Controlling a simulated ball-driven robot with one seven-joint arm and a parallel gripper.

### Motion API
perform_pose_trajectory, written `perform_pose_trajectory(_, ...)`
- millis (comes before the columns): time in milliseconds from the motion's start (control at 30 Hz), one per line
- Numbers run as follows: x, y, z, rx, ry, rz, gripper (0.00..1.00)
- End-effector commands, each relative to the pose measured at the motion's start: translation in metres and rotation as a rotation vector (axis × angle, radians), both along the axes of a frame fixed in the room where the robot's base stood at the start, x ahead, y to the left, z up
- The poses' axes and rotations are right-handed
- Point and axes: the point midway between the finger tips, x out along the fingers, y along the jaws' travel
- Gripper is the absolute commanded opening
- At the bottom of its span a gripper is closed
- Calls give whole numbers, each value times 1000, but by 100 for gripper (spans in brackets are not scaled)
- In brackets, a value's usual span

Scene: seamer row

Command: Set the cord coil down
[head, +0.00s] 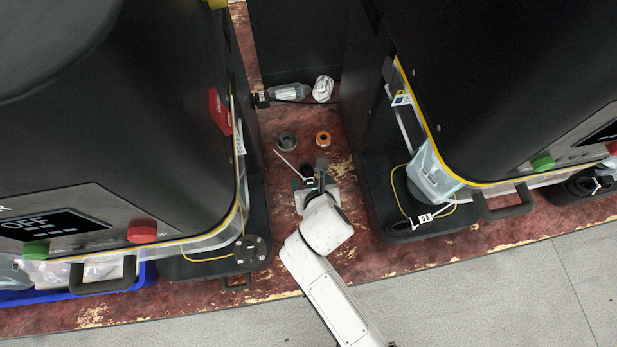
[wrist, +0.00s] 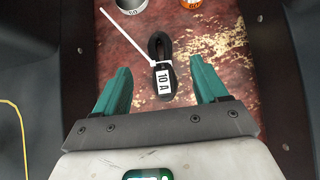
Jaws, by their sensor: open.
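The cord coil is a small black loop with a white tie and a white "10 A" label. In the wrist view the cord coil (wrist: 155,46) lies on the worn red surface, its long white tie tail pointing up and left. My gripper (wrist: 160,70) is open, with one teal finger on each side of the coil's near end and a gap on both sides. In the head view my gripper (head: 311,178) is low between the two machines, and the dark coil (head: 307,170) shows partly at its fingers.
A grey ring (head: 287,141) and an orange roll (head: 323,138) sit just beyond the coil. A clear bottle (head: 290,92) and a white crumpled item (head: 322,89) lie farther back. Black machines stand close on the left (head: 120,130) and right (head: 500,80).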

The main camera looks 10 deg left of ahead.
Motion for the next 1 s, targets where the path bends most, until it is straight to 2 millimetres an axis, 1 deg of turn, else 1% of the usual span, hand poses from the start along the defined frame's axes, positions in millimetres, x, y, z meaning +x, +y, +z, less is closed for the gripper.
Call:
perform_pose_trajectory(167,6,2,-7,1,0,-1,72)
perform_pose_trajectory(500,29,9,-40,1,0,-2,72)
perform_pose_trajectory(633,34,10,-44,1,0,-1,72)
perform_pose_trajectory(867,35,10,-45,1,0,-1,72)
perform_pose_trajectory(1000,35,10,-45,1,0,-1,61)
